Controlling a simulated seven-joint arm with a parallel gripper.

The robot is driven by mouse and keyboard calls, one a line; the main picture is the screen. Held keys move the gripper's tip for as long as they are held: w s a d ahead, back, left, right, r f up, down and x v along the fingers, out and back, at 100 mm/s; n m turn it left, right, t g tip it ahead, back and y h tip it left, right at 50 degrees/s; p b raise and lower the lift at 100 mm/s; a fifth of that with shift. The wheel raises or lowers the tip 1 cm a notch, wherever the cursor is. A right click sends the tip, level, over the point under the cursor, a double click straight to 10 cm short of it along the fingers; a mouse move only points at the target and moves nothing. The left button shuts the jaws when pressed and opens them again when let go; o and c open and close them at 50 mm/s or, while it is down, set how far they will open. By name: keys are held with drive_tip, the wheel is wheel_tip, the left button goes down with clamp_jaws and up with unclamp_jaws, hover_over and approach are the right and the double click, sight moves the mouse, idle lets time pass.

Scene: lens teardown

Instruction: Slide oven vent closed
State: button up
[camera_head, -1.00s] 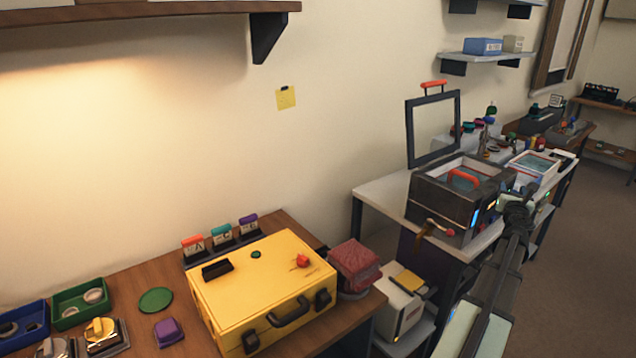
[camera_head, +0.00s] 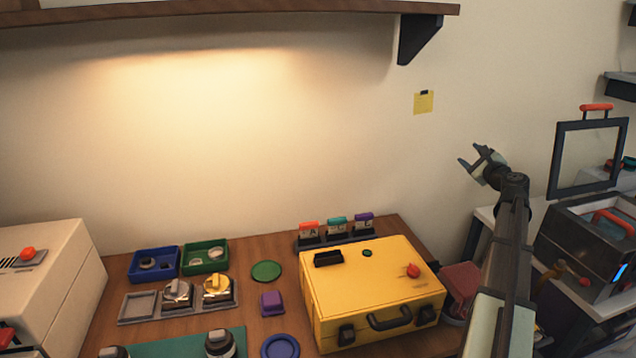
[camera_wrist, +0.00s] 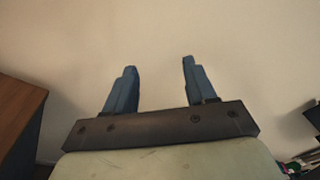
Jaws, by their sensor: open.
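A white box (camera_head: 45,275), which looks like the oven, stands at the left edge of the head view, partly cut off. On its top is a dark slotted vent strip (camera_head: 14,262) with a red knob (camera_head: 27,254); whether the vent is open or shut I cannot tell. My gripper (camera_head: 472,156) is raised in front of the wall at the right, far from the white box. In the wrist view my gripper (camera_wrist: 159,66) has its two fingers apart, with nothing between them and bare wall beyond.
A yellow case (camera_head: 350,287) stands on the wooden bench between my arm and the white box. Blue (camera_head: 137,272) and green (camera_head: 191,268) trays, a fixture with knobs (camera_head: 137,308) and a card rack (camera_head: 312,243) are also there. A wooden shelf (camera_head: 230,20) hangs above.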

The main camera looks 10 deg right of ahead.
drive_tip(key=w+a+n+g+y, duration=0.2)
drive_tip(key=w+a+n, duration=0.3)
drive_tip(key=a, duration=1)
drive_tip(key=w+a+n+g+y, duration=0.2)
drive_tip(key=w+a+n+y, duration=0.2)
drive_tip(key=a, duration=1.1)
drive_tip(key=w+a+f+n+g+y, duration=0.1)
drive_tip(key=w+a+n+y, duration=0.3)
drive_tip(key=a+n, duration=0.5)
drive_tip(key=shift+w+a+f+g, duration=0.1)
drive_tip(key=shift+w+a+g, duration=0.15)
drive_tip(key=shift+a, duration=0.75)
drive_tip(key=shift+w+a+r+g, duration=0.1)
drive_tip(key=shift+w+a+g, duration=0.2)
drive_tip(key=shift+a, duration=0.7)
drive_tip(key=shift+w+a+f+g, duration=0.1)
drive_tip(key=shift+w+a+g, duration=0.15)
drive_tip(key=shift+a, duration=0.75)
drive_tip(key=n+g+h, duration=0.3)
drive_tip(key=n+g, duration=0.8)
drive_tip(key=n, duration=1.7)
approach(26, 250)
drive_tip(key=x, duration=0.8)
drive_tip(key=shift+a+f, duration=0.15)
drive_tip(key=shift+f, duration=0.05)
